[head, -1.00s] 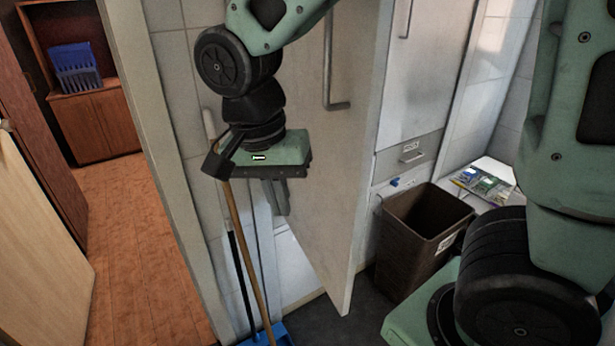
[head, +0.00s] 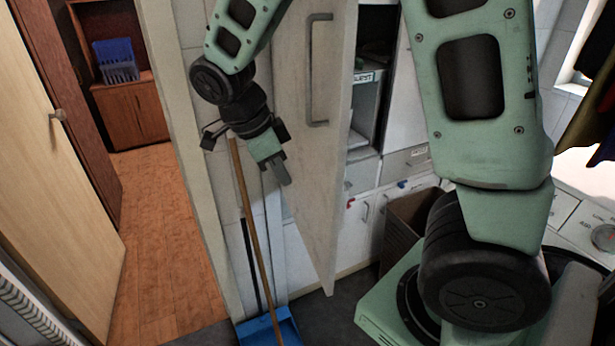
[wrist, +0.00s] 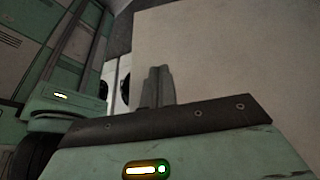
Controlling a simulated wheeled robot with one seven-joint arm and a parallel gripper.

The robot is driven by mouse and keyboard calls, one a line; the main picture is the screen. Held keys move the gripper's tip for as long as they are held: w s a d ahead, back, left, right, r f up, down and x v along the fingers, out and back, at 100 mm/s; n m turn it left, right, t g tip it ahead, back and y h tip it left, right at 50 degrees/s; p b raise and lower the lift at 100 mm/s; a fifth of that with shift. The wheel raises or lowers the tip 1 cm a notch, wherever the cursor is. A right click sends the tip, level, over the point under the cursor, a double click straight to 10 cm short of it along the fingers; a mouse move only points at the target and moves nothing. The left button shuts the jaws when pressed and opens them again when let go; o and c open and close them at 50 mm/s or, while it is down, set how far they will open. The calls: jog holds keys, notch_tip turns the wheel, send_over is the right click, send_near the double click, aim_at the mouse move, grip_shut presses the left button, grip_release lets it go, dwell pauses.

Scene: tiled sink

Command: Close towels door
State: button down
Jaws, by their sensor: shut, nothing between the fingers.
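The tall pale cabinet door (head: 312,170) stands open in the head view, with a grey bar handle (head: 318,70) on the face turned toward my gripper. My gripper (head: 284,176) is shut and empty, pointing down beside that face, below and left of the handle. I cannot tell whether it touches the door. In the wrist view, the closed fingers (wrist: 158,88) show against a broad pale panel (wrist: 225,60), apparently the door. The cabinet opening (head: 368,110) shows to the right of the door, with shelves and a partly readable label (head: 364,77).
A broom (head: 250,220) and blue dustpan (head: 268,326) stand left of the door by the wall. A brown bin (head: 400,225) is to its right, partly behind my arm. An open doorway with wooden floor (head: 165,240) lies at left.

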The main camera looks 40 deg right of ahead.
jog(key=s+d+f+p, duration=0.2)
jog(key=d+f, duration=0.1)
jog(key=d, duration=0.2)
jog(key=shift+f, duration=0.25)
jog(key=shift+s, duration=0.1)
